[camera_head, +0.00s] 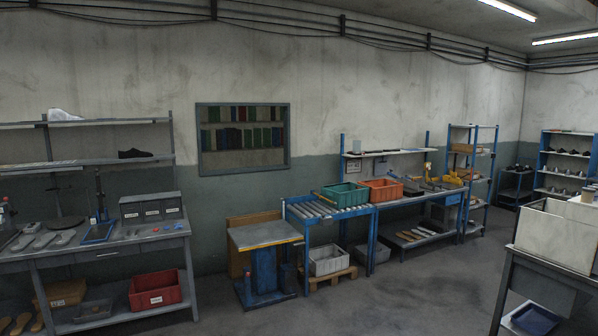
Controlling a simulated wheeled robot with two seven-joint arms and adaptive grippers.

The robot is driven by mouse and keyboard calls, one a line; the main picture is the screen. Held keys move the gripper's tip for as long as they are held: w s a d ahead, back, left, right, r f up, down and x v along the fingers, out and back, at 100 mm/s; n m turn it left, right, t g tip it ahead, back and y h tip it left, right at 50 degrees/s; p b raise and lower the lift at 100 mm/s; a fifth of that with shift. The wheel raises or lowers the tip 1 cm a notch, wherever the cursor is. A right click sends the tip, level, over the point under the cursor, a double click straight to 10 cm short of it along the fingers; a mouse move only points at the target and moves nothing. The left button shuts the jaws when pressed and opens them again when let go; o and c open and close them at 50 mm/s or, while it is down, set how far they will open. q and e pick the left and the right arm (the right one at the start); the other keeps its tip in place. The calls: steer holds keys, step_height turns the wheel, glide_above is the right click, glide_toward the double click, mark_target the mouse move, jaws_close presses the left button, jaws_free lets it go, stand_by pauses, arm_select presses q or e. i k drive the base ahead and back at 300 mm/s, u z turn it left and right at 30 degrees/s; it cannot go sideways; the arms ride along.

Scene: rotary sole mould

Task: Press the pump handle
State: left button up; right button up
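I cannot make out a pump handle for certain in the head view. A small lift-type table (264,234) with a grey top and a blue base (264,272) stands on the floor near the middle. A thin upright post (98,190) stands on the grey workbench at the left. A small red and white item (5,212) is cut off by the left edge, too small to identify. Neither of my grippers is in view.
The left workbench (105,253) holds soles, a blue frame and grey bins, with a red crate (155,290) below. A roller conveyor (328,207) carries a green crate (342,195). A dark table with a pale box (555,235) stands at right. The central floor (400,290) is clear.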

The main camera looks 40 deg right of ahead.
mark_target(297, 245)
steer(key=u, duration=0.3)
steer(key=i, duration=2.15)
steer(key=z, duration=2.7)
steer(key=i, duration=7.35)
steer(key=u, duration=0.6)
